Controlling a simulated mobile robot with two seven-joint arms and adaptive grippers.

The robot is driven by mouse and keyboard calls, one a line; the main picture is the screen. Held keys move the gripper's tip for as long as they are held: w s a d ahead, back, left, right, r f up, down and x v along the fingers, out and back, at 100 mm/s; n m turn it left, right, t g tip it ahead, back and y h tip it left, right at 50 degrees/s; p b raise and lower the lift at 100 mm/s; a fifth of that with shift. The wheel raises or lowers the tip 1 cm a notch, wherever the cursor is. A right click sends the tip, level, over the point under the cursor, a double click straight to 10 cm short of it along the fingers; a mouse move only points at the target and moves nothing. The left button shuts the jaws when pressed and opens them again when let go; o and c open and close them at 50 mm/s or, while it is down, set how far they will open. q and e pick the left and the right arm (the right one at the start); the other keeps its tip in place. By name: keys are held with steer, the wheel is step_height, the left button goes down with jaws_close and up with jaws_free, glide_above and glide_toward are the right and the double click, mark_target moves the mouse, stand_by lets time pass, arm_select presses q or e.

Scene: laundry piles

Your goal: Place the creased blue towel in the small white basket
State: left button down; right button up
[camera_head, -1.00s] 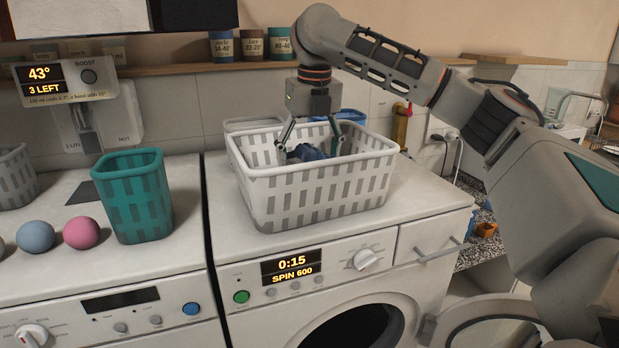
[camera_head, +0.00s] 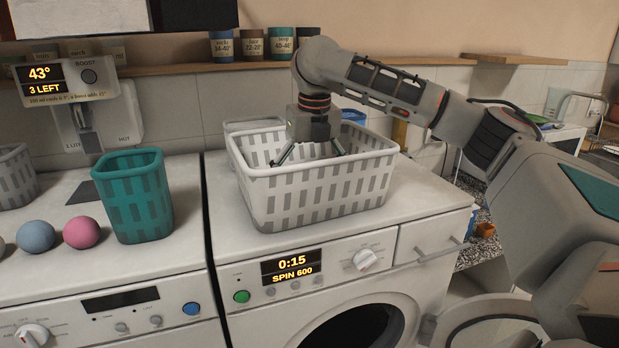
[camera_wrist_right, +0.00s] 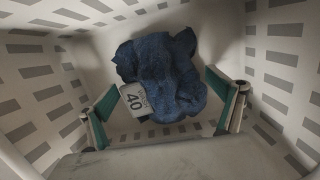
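The crumpled dark blue towel (camera_wrist_right: 160,75) is inside the white slotted basket (camera_head: 318,196) on the right-hand machine. It bears a white tag reading 40. In the head view the basket's front wall hides it. My right gripper (camera_head: 312,160) reaches down into the basket from above, its fingertips hidden behind the front wall. In the right wrist view my right gripper (camera_wrist_right: 165,112) has its green-padded fingers spread wide, one on each side of the towel, with a gap showing on both sides. My left gripper is in neither view.
A teal basket (camera_head: 133,196) and pink (camera_head: 81,232) and blue (camera_head: 37,236) balls sit on the left-hand machine. A grey basket (camera_head: 14,178) stands at the left edge. A shelf with labelled cups (camera_head: 252,45) runs behind. The right machine's top is clear beside the basket.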

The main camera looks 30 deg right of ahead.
steer(key=r, duration=0.4)
steer(key=s+r, duration=0.1)
steer(key=r, duration=0.7)
steer(key=shift+s+a+r, duration=0.1)
steer(key=shift+s+a, duration=0.15)
steer(key=shift+s, duration=0.15)
